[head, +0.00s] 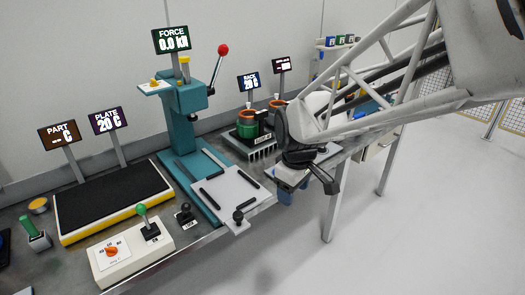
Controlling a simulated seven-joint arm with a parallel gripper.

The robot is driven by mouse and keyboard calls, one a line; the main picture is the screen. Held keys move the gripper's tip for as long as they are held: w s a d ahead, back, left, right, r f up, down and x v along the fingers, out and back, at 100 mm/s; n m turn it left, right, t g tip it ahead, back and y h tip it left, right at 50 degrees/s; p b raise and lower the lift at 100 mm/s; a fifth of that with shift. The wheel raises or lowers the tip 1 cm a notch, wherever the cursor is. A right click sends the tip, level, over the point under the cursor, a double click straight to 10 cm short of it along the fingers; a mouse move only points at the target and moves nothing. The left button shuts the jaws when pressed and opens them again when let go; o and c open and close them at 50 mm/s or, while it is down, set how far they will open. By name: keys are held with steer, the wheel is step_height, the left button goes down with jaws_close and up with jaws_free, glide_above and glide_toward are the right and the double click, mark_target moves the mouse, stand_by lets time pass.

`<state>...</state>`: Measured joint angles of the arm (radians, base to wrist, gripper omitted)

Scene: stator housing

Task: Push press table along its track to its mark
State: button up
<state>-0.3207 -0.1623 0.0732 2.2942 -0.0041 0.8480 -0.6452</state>
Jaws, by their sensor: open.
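The press table (233,195) is a pale grey plate with black strips and a dark knob (238,216) at its front edge. It sits on the teal base of the press (184,115), towards the bench's front edge. The press has a red-balled lever and a display reading 0.0 kN. My gripper (305,185) is to the right of the press table, near the bench's front edge, and apart from it. It is open, with nothing visible between the fingers. I cannot make out the mark on the track.
A black heating plate (110,203) with a yellow edge lies left of the press. A control box (130,250) with a green-knobbed lever stands in front of it. The floor in front of the bench is clear.

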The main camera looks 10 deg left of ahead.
mark_target(238, 214)
steer(key=w+a+f+n, duration=0.2)
steer(key=a+f, duration=0.1)
steer(key=a, duration=0.2)
steer(key=w+a+f+n, duration=0.2)
steer(key=a+f, duration=0.1)
steer(key=a, duration=0.2)
steer(key=w+a+f+n+g, duration=0.1)
steer(key=w+a+f+n, duration=0.1)
steer(key=a, duration=0.3)
steer(key=shift+w+a+f+n, duration=0.3)
steer(key=shift+w+f+n, duration=0.1)
steer(key=shift+f, duration=0.2)
steer(key=shift+s, duration=0.1)
steer(key=shift+f, duration=0.15)
steer(key=shift+f, duration=3.75)
jaws_close()
steer(key=w+a, duration=1.6)
steer(key=shift+r, duration=0.1)
